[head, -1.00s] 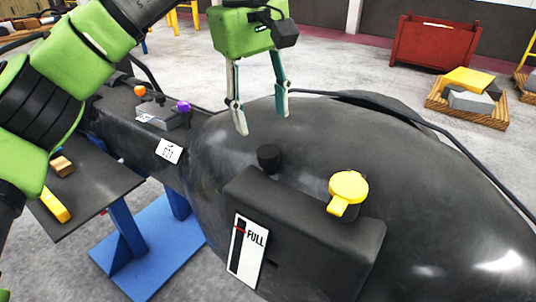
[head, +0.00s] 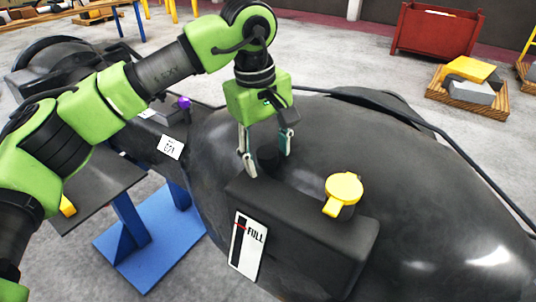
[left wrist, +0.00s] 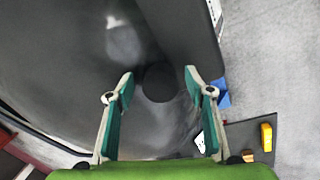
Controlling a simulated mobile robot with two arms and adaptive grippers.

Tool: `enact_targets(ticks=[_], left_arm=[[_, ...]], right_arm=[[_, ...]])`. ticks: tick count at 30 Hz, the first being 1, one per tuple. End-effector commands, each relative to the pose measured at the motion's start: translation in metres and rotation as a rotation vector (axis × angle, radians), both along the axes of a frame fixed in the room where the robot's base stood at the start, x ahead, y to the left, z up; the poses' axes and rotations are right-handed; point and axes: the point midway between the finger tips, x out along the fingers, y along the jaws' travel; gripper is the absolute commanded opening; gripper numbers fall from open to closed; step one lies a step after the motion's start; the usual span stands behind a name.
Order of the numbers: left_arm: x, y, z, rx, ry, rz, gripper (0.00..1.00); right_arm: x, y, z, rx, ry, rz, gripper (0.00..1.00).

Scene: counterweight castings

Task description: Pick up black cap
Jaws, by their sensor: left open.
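The black cap (head: 268,157) is a small dark cylinder on the big dark casting (head: 420,190), just behind its raised block. My left gripper (head: 266,163) is open, with its fingers on either side of the cap in the head view. In the left wrist view the cap (left wrist: 160,82) shows between and just beyond the two open fingertips (left wrist: 159,82). I cannot tell whether a finger touches it. The cap still sits on the casting. My right gripper is not in view.
A yellow cap (head: 344,188) stands on the raised block (head: 310,225), right of the black cap. A white "FULL" label (head: 247,246) is on the block's front. A small dark table (head: 100,190) and blue stand (head: 150,240) are at left. A red bin (head: 436,35) stands behind.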

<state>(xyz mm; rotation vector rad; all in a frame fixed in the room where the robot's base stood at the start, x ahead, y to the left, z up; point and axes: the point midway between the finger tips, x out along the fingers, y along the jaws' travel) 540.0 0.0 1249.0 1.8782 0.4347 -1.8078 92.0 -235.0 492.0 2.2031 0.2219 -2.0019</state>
Motion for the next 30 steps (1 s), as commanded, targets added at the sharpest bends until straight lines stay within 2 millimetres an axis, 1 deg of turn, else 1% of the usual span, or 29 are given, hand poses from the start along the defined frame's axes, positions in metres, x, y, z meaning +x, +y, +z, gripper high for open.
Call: enact_targets(ticks=[1,2,3,5,6,15,19,23,26,27,29,30], left_arm=[[0.000,0.000,0.000,0.000,0.000,0.000,0.46],[0.000,0.000,0.000,0.000,0.000,0.000,0.38],[0.000,0.000,0.000,0.000,0.000,0.000,0.28],[0.000,0.000,0.000,0.000,0.000,0.000,0.12],[0.000,0.000,0.000,0.000,0.000,0.000,0.10],[0.000,0.000,0.001,0.000,0.000,0.000,0.10],[0.000,0.000,0.007,0.001,-0.001,0.000,0.10],[0.000,0.000,0.022,0.001,-0.001,-0.001,0.10],[0.000,0.000,0.040,0.001,-0.002,-0.002,0.10],[-0.006,0.003,0.043,0.000,-0.002,-0.002,0.10],[-0.014,0.007,0.053,-0.001,-0.005,-0.004,0.10],[-0.020,0.010,0.062,0.000,-0.004,-0.003,0.10]], right_arm=[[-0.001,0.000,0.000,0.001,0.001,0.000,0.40],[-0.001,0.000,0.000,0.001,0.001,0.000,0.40],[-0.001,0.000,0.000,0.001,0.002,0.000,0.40],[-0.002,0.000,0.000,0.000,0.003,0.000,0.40],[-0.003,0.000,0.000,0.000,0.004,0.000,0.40],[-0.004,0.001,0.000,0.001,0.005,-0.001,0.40],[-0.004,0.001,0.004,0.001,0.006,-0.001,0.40],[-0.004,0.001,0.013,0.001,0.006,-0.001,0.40],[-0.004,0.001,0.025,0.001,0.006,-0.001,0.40],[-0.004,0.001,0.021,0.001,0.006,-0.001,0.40],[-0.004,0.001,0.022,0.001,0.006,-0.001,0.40],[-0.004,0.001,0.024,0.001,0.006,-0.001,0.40]])
